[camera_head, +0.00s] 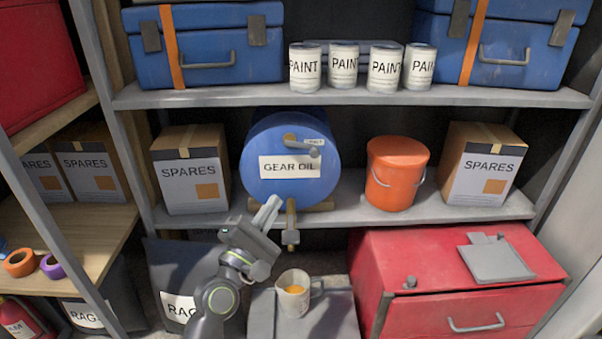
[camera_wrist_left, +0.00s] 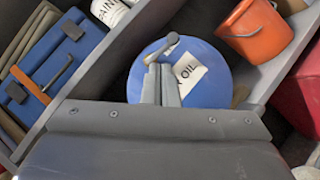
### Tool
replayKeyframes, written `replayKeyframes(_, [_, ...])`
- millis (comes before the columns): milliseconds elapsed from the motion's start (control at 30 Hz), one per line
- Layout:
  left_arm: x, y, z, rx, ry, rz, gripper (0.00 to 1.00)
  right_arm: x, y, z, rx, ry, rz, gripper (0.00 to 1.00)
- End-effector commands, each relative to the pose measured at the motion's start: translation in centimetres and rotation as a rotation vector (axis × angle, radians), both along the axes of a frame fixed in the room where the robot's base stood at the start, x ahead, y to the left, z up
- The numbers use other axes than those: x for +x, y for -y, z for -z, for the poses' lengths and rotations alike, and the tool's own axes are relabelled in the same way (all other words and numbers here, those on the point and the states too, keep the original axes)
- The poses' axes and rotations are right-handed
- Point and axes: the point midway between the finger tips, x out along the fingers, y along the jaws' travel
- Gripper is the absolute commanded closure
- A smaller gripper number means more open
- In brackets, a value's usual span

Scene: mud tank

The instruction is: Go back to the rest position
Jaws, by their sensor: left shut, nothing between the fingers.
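My left gripper (camera_head: 268,212) is shut and empty in the head view. It is in front of the lower edge of the blue gear oil drum (camera_head: 262,150), just left of the brass tap (camera_head: 291,225). In the left wrist view its closed fingers (camera_wrist_left: 161,84) overlap the drum (camera_wrist_left: 141,84); I cannot tell whether they touch it. A white mug (camera_head: 299,299) with yellow-orange liquid inside stands upright on a grey block below the tap, right of my left arm. My right gripper is not in view.
Spares boxes (camera_head: 191,184) and an orange bucket (camera_head: 396,180) flank the drum on the middle shelf (camera_head: 345,209). Paint tins (camera_head: 343,73) and blue cases (camera_head: 205,62) stand above. A red chest (camera_head: 445,306) is at lower right. A dark rag bin (camera_head: 175,271) is behind my left arm.

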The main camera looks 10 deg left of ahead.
Motion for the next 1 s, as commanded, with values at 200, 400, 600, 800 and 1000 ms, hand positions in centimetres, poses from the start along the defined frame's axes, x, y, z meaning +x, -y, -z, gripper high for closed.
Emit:
replayKeyframes(200, [-1.6, 0.3, 3.0, 0.226, -0.064, -0.013, 1.0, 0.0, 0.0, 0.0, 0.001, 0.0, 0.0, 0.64])
replayKeyframes(400, [-7.1, -0.2, 11.7, 0.872, -0.252, 0.017, 1.0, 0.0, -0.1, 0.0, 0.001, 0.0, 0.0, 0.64])
replayKeyframes(600, [-15.6, -3.6, 19.8, 1.507, -0.469, 0.189, 1.0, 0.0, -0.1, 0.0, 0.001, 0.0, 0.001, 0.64])
replayKeyframes(800, [-23.8, -7.5, 23.7, 1.91, -0.64, 0.439, 1.0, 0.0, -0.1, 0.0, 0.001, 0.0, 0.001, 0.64])
replayKeyframes(1000, [-30.9, -10.7, 24.9, 2.15, -0.776, 0.708, 1.0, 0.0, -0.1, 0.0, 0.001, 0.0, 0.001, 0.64])
